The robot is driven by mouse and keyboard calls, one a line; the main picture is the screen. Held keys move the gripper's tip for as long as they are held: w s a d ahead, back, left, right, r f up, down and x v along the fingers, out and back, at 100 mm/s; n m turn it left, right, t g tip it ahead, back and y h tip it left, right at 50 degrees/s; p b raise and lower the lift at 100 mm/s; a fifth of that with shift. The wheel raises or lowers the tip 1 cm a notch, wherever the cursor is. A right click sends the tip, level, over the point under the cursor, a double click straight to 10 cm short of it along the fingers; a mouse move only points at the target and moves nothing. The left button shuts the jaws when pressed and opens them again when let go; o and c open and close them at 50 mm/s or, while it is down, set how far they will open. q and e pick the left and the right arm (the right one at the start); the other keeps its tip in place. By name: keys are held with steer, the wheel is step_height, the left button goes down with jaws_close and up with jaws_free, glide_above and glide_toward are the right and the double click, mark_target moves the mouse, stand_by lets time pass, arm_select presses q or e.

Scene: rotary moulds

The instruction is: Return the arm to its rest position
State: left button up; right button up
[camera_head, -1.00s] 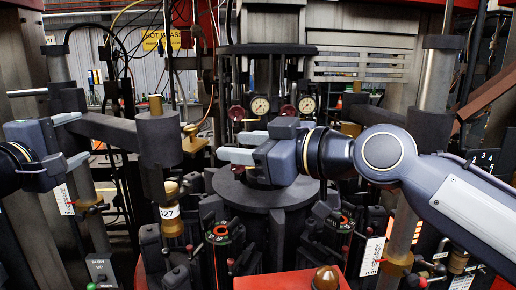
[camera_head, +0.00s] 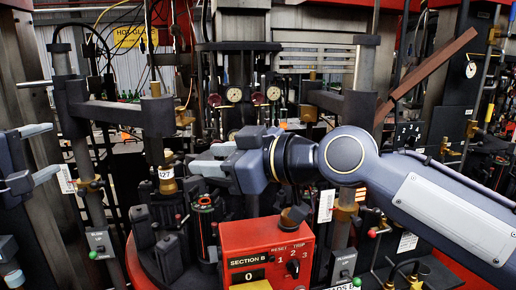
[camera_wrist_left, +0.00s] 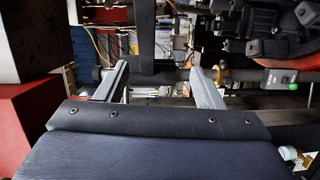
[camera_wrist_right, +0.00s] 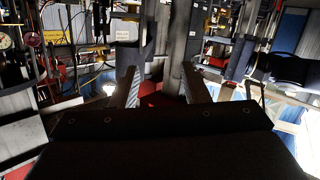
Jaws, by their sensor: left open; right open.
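My right arm comes in from the right in the head view and reaches to the middle, in front of the machine. Its gripper (camera_head: 206,160) is open and points left, with nothing seen between its fingers. In the right wrist view its fingers (camera_wrist_right: 160,88) are spread apart with only background between them. My left gripper (camera_head: 48,152) is at the left edge of the head view, open, its fingers pointing right. In the left wrist view its fingers (camera_wrist_left: 160,85) are wide apart and empty, and a dark machine bar crosses beyond them.
A red control box (camera_head: 265,255) marked Section B stands low in front of my right gripper. A brass-necked mould post (camera_head: 166,178) is left of that gripper. Gauges (camera_head: 234,95) and vertical columns (camera_head: 362,90) stand behind. A yellow sign (camera_head: 134,36) hangs at the back.

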steer(key=s+d+f+m+h, duration=0.2)
steer(key=d+f+m+h, duration=0.15)
steer(key=d+f, duration=0.45)
steer(key=s+d+f+m+h, duration=0.35)
steer(key=d+f, duration=0.35)
steer(key=f, duration=0.3)
arm_select(q)
steer(key=s+d+f+m+g+h, duration=0.1)
steer(key=s+d+f+m+g, duration=0.3)
steer(key=f, duration=0.7)
steer(key=s+d+f+m+g+h, duration=0.1)
steer(key=s+d+f+m+g, duration=0.3)
steer(key=s+f, duration=0.5)
steer(key=s+d+f+m+g+h, duration=0.1)
steer(key=s+d+f+m+g, duration=0.2)
steer(key=s+d+f+m, duration=0.4)
step_height(320, 180, down, 8)
steer(key=shift+d+r+m+g, duration=0.2)
steer(key=shift+d+m+g, duration=0.15)
steer(key=shift+d, duration=0.55)
arm_select(e)
steer(key=s+d+f+m+g+h, duration=0.2)
steer(key=s+d+f+m+h, duration=0.1)
steer(key=s+d+f+m, duration=0.6)
steer(key=s+d+f, duration=0.3)
steer(key=s+f, duration=0.2)
steer(key=f, duration=0.1)
steer(key=shift+s+d+f, duration=0.15)
steer(key=shift+f, duration=0.25)
